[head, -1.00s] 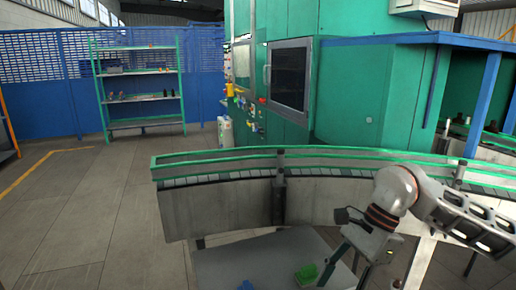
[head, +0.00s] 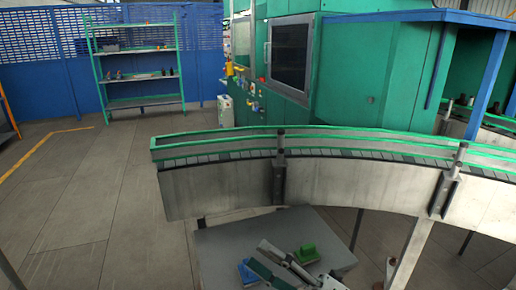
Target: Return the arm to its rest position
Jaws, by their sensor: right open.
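My right gripper (head: 259,255) is low in the head view, over the grey table (head: 225,238), with its two grey fingers spread apart. No object shows between them. A green block (head: 307,254) is just right of the fingers, and a blue block (head: 246,273) is just left of them, partly hidden. I cannot tell whether the fingers touch either block. Most of my right arm is below the picture's edge. My left gripper is not in view.
A curved conveyor (head: 220,175) with green rails runs behind the table. A large green machine (head: 360,75) stands beyond it. A green-framed shelf (head: 140,103) with small items is at the back left. The floor (head: 85,205) at left is clear.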

